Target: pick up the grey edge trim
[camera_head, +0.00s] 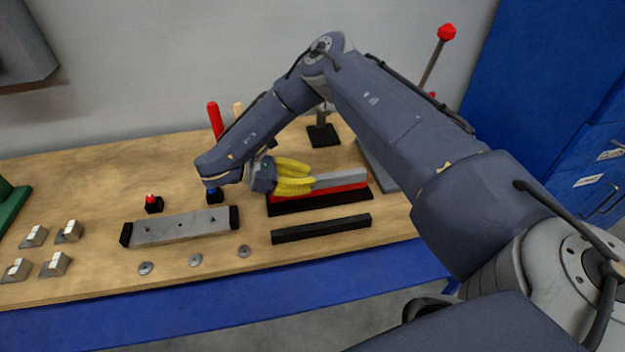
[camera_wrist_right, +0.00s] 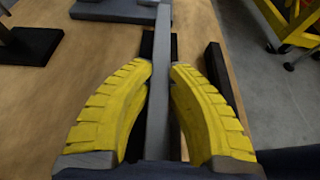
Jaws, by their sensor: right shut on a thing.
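The grey edge trim (camera_head: 340,180) is a long, straight grey bar at the right-centre of the bench in the head view. My right gripper (camera_head: 308,178) has its yellow fingers closed on it from the left. In the wrist view the trim (camera_wrist_right: 160,28) runs lengthwise between the yellow fingertips (camera_wrist_right: 161,68), which press on both sides. In the head view it lies over or just above a red strip (camera_head: 345,188) on a black base (camera_head: 320,203); I cannot tell whether they touch. My left gripper is not in view.
A black bar (camera_head: 322,228) lies in front. A grey block with black ends (camera_head: 180,227) is to the left, with several washers (camera_head: 195,260) before it and small metal brackets (camera_head: 55,264) at far left. A black-based stand (camera_head: 323,136) and a red-knobbed lever (camera_head: 446,33) are behind.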

